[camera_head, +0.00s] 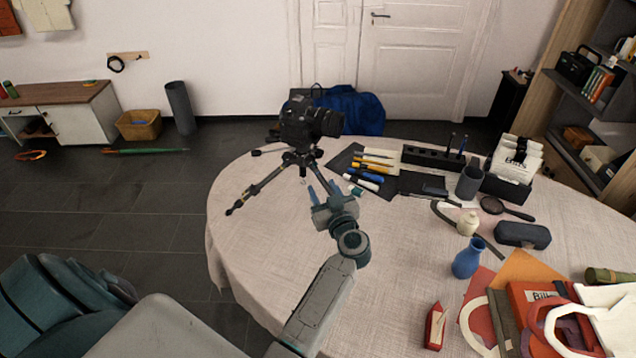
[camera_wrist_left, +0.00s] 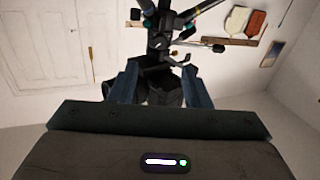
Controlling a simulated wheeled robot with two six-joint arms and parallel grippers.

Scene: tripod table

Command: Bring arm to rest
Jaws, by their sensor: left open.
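Just beyond the fingers stands a black camera (camera_head: 303,122) on a small tripod (camera_head: 262,188) with spread legs. In the left wrist view the gripper (camera_wrist_left: 160,72) shows both fingers apart, with the tripod (camera_wrist_left: 160,40) seen beyond and between them. I cannot tell the exact gap between fingers and tripod. My right gripper is not in view.
Right of the gripper lie pens on a dark mat (camera_head: 345,160), a blue vase (camera_head: 467,258), a grey cup (camera_head: 470,180) and a magnifying glass (camera_head: 493,205). A red item (camera_head: 435,327) and a pale bag (camera_head: 600,325) lie nearer. The table's left front is bare.

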